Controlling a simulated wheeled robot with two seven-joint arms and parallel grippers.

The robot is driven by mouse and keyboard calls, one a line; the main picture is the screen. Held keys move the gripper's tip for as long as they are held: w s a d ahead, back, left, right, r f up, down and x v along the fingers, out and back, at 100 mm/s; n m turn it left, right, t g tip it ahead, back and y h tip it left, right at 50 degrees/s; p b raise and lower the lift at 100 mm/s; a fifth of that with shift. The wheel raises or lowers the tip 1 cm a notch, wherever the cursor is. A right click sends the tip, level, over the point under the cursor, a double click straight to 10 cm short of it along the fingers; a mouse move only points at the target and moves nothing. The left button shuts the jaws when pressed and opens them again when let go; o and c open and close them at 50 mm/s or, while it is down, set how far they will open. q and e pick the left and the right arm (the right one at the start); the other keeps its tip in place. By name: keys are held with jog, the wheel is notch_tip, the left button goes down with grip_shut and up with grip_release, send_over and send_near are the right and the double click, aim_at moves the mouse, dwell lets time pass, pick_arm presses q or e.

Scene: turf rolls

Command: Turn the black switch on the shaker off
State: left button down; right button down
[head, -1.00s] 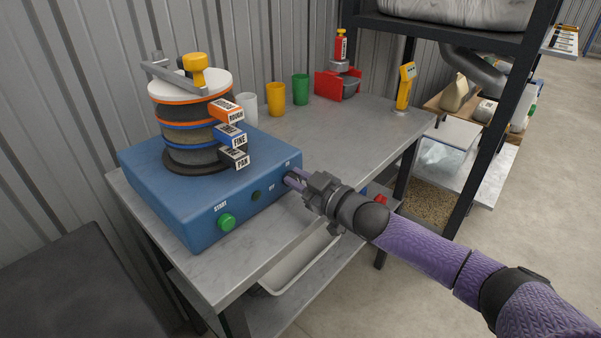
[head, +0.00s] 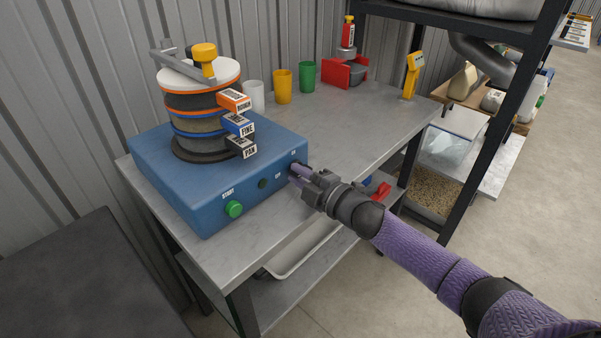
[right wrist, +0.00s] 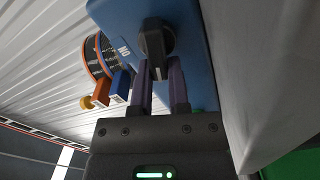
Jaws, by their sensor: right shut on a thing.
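The shaker is a blue box (head: 185,185) on a metal table, with a stack of round sieves (head: 200,110) clamped on top. Its front has a green START button (head: 234,209) and a small dark round spot (head: 262,184) beside it. The black switch (right wrist: 155,38) is on the same face near the right corner; in the head view my fingers largely hide it. My right gripper (head: 300,173) is shut on the switch, its purple fingers on either side of the knob's lower end in the right wrist view (right wrist: 160,68). My left gripper is not in view.
White, yellow (head: 282,87) and green cups (head: 307,76) stand behind the shaker. A red holder (head: 336,74) and a yellow handheld device (head: 413,75) are farther back. The tabletop right of the shaker is clear. A dark shelf post (head: 500,125) stands at the right.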

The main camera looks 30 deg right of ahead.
jog(key=shift+f+n, duration=0.25)
jog(key=shift+n, duration=0.45)
jog(key=shift+f+n, duration=0.2)
jog(key=shift+n, duration=0.5)
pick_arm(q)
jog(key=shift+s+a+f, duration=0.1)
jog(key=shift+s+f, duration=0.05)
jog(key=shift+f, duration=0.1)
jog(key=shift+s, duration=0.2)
pick_arm(e)
jog(key=shift+n, duration=0.4)
jog(key=c, duration=0.6)
grip_release()
jog(key=shift+d, duration=0.1)
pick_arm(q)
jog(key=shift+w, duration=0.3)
pick_arm(e)
jog(key=shift+r, duration=0.1)
